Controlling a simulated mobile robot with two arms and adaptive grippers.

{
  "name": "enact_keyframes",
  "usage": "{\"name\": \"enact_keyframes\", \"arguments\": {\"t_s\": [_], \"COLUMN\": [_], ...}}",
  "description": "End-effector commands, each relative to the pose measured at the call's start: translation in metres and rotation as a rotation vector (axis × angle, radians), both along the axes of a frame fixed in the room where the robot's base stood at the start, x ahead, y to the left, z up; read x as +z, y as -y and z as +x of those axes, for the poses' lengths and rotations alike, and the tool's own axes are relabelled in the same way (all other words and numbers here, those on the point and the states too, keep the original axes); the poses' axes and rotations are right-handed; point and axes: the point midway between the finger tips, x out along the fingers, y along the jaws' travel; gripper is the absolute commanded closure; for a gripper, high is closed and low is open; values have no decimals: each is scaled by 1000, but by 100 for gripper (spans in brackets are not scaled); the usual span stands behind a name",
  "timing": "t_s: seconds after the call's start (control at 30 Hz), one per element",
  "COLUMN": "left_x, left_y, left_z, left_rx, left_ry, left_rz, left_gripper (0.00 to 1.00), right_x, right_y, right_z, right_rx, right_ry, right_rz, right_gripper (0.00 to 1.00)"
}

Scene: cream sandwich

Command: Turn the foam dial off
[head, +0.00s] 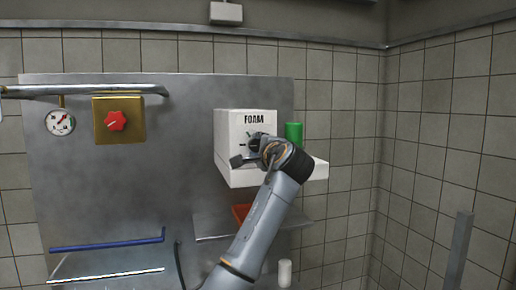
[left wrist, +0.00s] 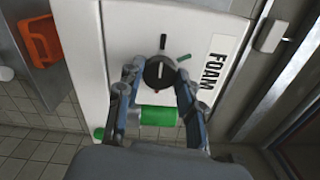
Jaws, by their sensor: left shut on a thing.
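The foam dial (left wrist: 160,73) is a round black knob with a white line, on the front of the white box marked FOAM (head: 230,124). In the left wrist view the line runs roughly up and down the picture. A black mark lies above the dial and a green mark (left wrist: 184,57) at its upper right. My left gripper (left wrist: 159,70) has its two fingers on either side of the dial, shut on it. In the head view the gripper (head: 255,146) hides most of the dial. My right gripper is in neither view.
A green cylinder (head: 294,133) stands at the box's right side. An orange-red container (head: 241,212) sits on a shelf below. A gold box with a red knob (head: 116,120), a gauge (head: 60,122) and a pipe (head: 80,91) are on the left of the metal panel.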

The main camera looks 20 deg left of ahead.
Motion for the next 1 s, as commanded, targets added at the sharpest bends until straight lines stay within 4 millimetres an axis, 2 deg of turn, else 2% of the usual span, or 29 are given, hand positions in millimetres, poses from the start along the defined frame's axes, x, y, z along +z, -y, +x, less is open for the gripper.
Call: {"name": "enact_keyframes", "arguments": {"t_s": [0.2,0.23,0.33,0.73,0.87,1.0], "left_x": [0,0,0,-1,0,0], "left_y": [0,0,0,4,14,32], "left_z": [0,0,0,-5,-19,-45], "left_rx": [0,0,0,-1,-2,-3], "left_ry": [-1,-1,-1,0,2,2], "left_rz": [-3,-3,-3,0,0,-1], "left_gripper": [95,59,40,40,40,40], "right_x": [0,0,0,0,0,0], "right_y": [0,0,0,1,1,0], "right_z": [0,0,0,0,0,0], "right_rx": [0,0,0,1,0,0], "right_ry": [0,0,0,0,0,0], "right_rz": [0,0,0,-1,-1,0], "right_gripper": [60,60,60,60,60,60]}}
